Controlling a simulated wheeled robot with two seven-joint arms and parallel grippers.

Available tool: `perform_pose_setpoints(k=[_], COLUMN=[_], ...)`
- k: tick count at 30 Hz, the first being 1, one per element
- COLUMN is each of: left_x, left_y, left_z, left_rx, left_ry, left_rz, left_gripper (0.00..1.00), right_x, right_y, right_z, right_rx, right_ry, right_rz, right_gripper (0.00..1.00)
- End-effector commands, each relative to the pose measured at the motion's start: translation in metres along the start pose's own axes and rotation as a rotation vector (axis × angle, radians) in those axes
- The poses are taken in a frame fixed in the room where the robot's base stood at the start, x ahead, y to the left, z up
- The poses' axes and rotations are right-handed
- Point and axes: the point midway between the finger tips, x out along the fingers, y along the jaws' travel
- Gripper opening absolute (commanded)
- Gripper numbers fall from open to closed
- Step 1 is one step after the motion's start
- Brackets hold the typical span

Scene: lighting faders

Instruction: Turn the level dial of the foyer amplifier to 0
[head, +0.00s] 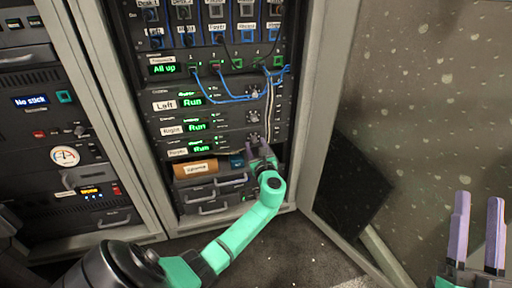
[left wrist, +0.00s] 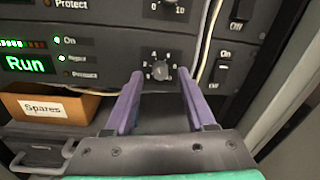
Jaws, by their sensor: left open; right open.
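The foyer amplifier (head: 177,153) is the lowest of three similar units in the rack, with a green "Run" display. In the left wrist view its level dial (left wrist: 160,70) is a small dark knob with white scale marks around it. The exact setting is too small to read. My left gripper (left wrist: 161,76) is open; its purple fingertips appear at either side of the dial, and I cannot tell whether they reach around it or stop short. In the head view the left gripper (head: 262,148) partly hides the dial area. My right gripper (head: 479,198) is open and empty, at the far right, away from the rack.
A cable (left wrist: 208,40) hangs just right of the dial, near the right finger. A power switch (left wrist: 222,75) is further right. A "Spares" box (left wrist: 45,107) sits below the amplifier. Blue cables (head: 235,98) droop across the upper unit. An open door panel stands at right.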

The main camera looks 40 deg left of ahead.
Motion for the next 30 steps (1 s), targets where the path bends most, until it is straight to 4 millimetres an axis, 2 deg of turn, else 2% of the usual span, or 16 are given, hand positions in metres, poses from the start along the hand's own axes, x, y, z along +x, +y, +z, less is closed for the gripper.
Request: perform_pose_setpoints(k=[5, 12, 13, 15, 17, 26, 30], left_x=[0.005, 0.006, 0.006, 0.006, 0.006, 0.005, 0.005], left_y=[0.000, 0.000, 0.000, 0.000, 0.000, 0.000, 0.000], left_z=[0.000, 0.001, 0.001, 0.001, 0.001, 0.000, -0.001], left_rx=[-0.001, -0.001, -0.001, -0.001, -0.001, -0.010, -0.040], left_ry=[-0.001, 0.000, 0.000, 0.000, 0.000, -0.001, -0.002], left_rz=[0.001, 0.000, 0.000, 0.000, 0.000, 0.001, 0.000], left_gripper=[0.55, 0.55, 0.48, 0.21, 0.00, 0.00, 0.00], right_x=[0.009, 0.010, 0.010, 0.010, 0.010, 0.009, 0.010], right_y=[-0.001, -0.001, -0.001, -0.001, -0.001, -0.001, -0.002], right_z=[-0.021, -0.023, -0.023, -0.023, -0.023, -0.023, -0.029], right_rx=[-0.016, -0.018, -0.018, -0.018, -0.018, -0.020, -0.027], right_ry=[0.069, 0.075, 0.075, 0.075, 0.075, 0.078, 0.102], right_rz=[-0.010, -0.011, -0.011, -0.011, -0.011, -0.011, -0.016], right_gripper=[0.50, 0.50, 0.50, 0.50, 0.50, 0.50, 0.50])
